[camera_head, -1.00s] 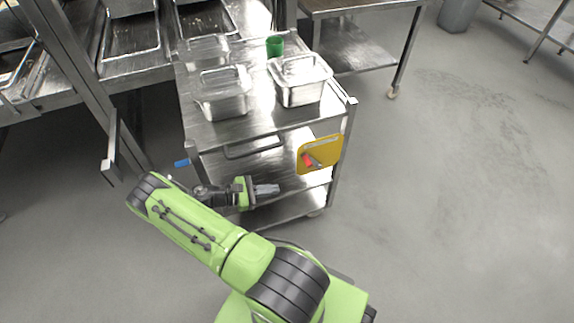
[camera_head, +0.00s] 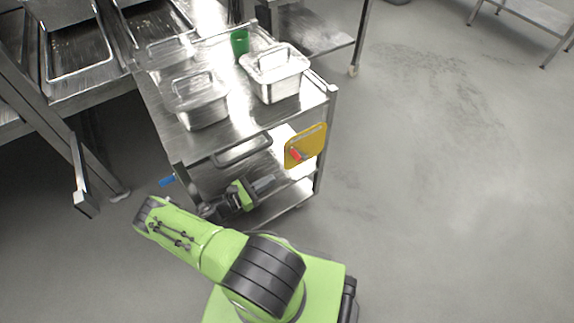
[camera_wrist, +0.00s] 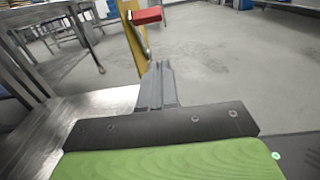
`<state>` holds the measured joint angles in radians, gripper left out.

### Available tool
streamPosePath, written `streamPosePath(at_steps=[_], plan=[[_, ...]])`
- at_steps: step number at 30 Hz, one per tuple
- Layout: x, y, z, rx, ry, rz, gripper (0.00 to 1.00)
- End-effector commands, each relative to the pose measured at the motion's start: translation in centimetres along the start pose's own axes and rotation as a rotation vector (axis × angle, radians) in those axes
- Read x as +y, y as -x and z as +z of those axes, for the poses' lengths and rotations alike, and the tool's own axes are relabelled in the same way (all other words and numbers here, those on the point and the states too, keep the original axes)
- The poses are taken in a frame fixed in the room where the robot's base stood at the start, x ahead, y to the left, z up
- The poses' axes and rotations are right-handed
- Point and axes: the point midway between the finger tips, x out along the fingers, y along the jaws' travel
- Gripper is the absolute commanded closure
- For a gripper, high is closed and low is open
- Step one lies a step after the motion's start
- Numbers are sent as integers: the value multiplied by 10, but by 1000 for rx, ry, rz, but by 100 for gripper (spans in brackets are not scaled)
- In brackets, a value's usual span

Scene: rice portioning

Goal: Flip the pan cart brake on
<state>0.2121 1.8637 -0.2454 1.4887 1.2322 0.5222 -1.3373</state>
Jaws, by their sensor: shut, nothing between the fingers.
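The pan cart (camera_head: 215,138) is a steel cart standing in front of me. A yellow plate (camera_head: 314,142) with a red-handled lever (camera_head: 297,154), seemingly the brake, is on its right front side. In the wrist view the yellow plate (camera_wrist: 129,28) and red handle (camera_wrist: 148,15) show at the top, beyond the fingertips. My gripper (camera_head: 272,185) is shut and empty, below and left of the red handle, in front of the lower shelf. Its closed fingers also show in the wrist view (camera_wrist: 158,78). I see no contact with the lever.
Two lidded steel pans (camera_head: 276,75) (camera_head: 197,101) and a green cup (camera_head: 240,42) stand on the cart's top. A rack with trays (camera_head: 80,62) stands at left. The floor (camera_head: 430,180) at right is clear.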

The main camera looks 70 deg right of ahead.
Motion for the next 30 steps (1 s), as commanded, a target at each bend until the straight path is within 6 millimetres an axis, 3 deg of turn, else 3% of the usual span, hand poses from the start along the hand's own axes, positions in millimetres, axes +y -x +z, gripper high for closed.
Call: streamPosePath(at_steps=[7,12,26,30], plan=[[-2,-56,-1,0,1,-5,100],[0,-73,22,0,-1,-3,100],[0,-79,29,3,0,1,100],[0,-82,39,50,1,0,100]])
